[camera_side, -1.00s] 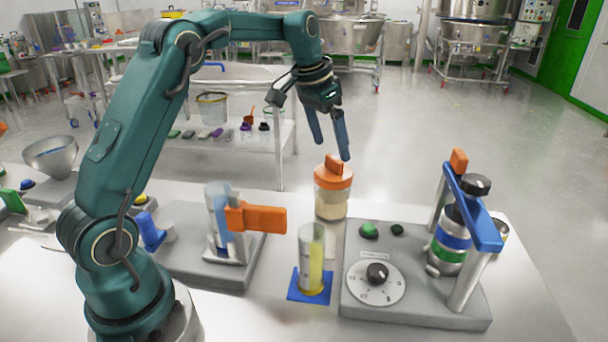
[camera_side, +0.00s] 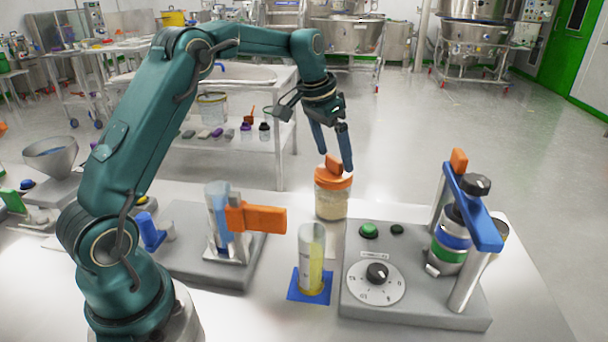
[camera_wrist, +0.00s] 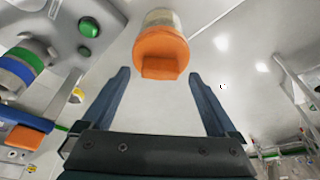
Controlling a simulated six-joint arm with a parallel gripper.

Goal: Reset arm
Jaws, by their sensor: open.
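My gripper (camera_side: 332,148) is open and empty in the side view, pointing down just above the orange-lidded jar (camera_side: 332,196). In the wrist view, my gripper's two blue fingers (camera_wrist: 162,98) stand wide apart. The jar's orange lid with its raised handle (camera_wrist: 161,55) shows ahead, between and beyond the fingertips. The jar stands upright on the bench and holds pale material. In the side view the fingertips overlap the lid's handle; I cannot tell whether they touch it.
A grey machine with a dial (camera_side: 377,283) and a blue crossbar (camera_side: 471,205) stands to the right. A cylinder with yellow contents (camera_side: 316,270) stands on a blue base in front. An orange clamp (camera_side: 262,219) holds another cylinder to the left.

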